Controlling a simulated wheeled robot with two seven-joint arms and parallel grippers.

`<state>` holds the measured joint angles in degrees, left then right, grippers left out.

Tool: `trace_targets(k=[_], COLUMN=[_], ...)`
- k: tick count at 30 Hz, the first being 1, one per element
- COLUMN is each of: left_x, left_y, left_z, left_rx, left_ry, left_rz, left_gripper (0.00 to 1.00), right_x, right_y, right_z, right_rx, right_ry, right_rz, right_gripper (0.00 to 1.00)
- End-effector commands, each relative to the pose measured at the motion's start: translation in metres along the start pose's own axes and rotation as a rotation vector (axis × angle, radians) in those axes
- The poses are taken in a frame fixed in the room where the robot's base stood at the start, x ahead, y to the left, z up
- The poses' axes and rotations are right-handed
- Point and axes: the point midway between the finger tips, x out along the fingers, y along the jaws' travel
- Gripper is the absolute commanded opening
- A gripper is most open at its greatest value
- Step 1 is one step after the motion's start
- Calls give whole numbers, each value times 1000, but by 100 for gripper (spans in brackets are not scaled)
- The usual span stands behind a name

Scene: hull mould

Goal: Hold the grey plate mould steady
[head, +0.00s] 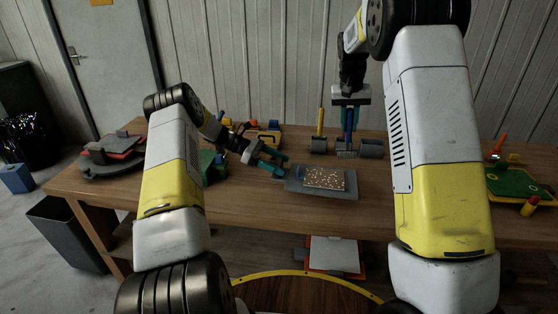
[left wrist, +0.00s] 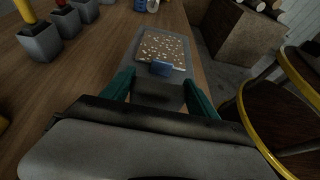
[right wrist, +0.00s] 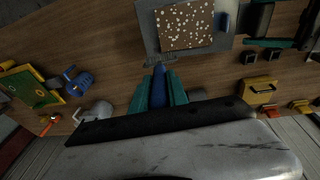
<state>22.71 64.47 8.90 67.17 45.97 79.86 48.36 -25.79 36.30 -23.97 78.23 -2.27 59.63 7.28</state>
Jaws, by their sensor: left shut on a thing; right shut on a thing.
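The grey plate mould (head: 293,187) lies flat near the front edge of the wooden table, with a brown, pale-speckled sheet (head: 325,178) in it. It also shows in the left wrist view (left wrist: 139,47) and right wrist view (right wrist: 148,25). My left gripper (head: 279,168) is at the mould's left end, shut on its grey end block (left wrist: 160,93). A small blue piece (left wrist: 162,69) sits at that end. My right gripper (head: 350,106) is shut on the blue handle (right wrist: 158,88) of a brush, held behind the mould.
Grey holders (head: 318,146) stand behind the mould, one with a yellow-handled tool (head: 320,121). A green board (head: 515,184) lies at the right. A round stand with red pieces (head: 108,155) is at the far left.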

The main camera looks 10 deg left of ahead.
Motion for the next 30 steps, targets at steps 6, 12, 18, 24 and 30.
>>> trace_targets(k=[6, 12, 18, 24, 30], left_x=[5, 10, 14, 17, 18], left_y=[0, 0, 0, 0, 0], left_z=[-11, -22, -33, -41, -43], left_rx=[0, -1, 0, 0, 1], left_ry=[-3, -3, -3, -3, -1], left_rz=[0, 0, 0, 0, 1], left_gripper=[2, 2, 2, 2, 2], right_x=[0, 0, 0, 0, 0], right_y=[0, 0, 0, 0, 0], right_z=[0, 0, 0, 0, 0], right_rx=[0, 0, 0, 0, 0], right_ry=[1, 1, 1, 1, 1], right_rz=[0, 0, 0, 0, 0], right_gripper=[0, 0, 0, 0, 0])
